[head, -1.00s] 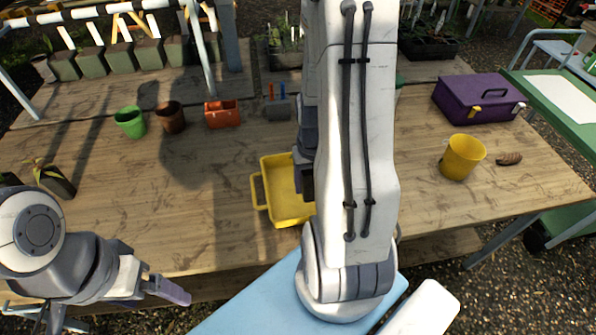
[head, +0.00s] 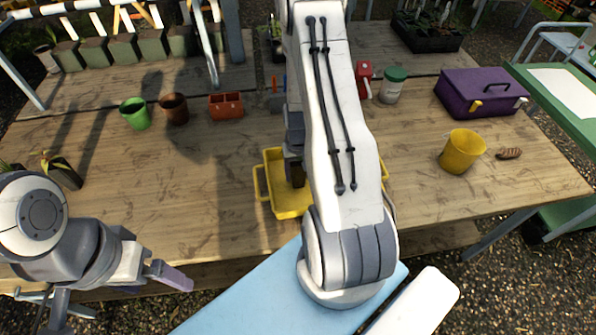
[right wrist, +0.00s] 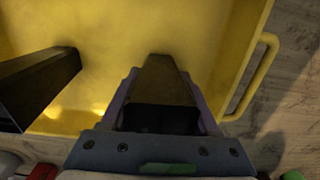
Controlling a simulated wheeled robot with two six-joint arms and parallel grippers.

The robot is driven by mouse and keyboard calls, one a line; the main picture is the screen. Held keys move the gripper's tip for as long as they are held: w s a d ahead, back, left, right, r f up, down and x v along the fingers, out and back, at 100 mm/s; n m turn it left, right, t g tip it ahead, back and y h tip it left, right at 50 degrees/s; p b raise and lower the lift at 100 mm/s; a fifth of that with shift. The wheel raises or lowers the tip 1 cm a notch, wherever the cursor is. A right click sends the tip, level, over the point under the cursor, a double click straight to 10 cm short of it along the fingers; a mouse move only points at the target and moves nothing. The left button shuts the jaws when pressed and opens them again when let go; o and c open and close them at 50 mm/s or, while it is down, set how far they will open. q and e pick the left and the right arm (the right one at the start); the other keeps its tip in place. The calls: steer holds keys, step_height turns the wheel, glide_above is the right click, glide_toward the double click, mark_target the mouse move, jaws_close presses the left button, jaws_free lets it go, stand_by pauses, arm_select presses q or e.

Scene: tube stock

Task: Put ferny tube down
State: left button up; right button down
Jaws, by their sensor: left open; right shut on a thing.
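My right gripper (right wrist: 162,80) is shut on a dark, square, tapered tube (right wrist: 160,92) over the yellow tray. Its leaves are not clear, so I cannot tell if it is ferny. Whether its base touches the tray floor is also unclear. The yellow tray (head: 293,205) is on the wooden table, partly behind my right arm, which mostly hides the right gripper in the head view. A second dark tube (right wrist: 40,85) is left of the held one in the wrist view, apart from it. My left gripper (head: 172,276) is open and empty at the table's front left.
Green (head: 135,114), brown (head: 174,109) and orange (head: 226,106) pots stand behind the tray. A yellow bucket (head: 462,151), purple toolbox (head: 481,92) and green-lidded jar (head: 391,86) stand to the right. A potted plant (head: 64,173) is at far left. The left middle table is clear.

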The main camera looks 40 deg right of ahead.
steer(key=shift+f, duration=0.2)
steer(key=shift+c, duration=0.7)
jaws_free()
steer(key=shift+r, duration=0.1)
steer(key=shift+r, duration=0.3)
step_height(320, 180, up, 12)
steer(key=shift+f+b, duration=0.15)
steer(key=shift+b, duration=0.7)
steer(key=shift+f, duration=0.1)
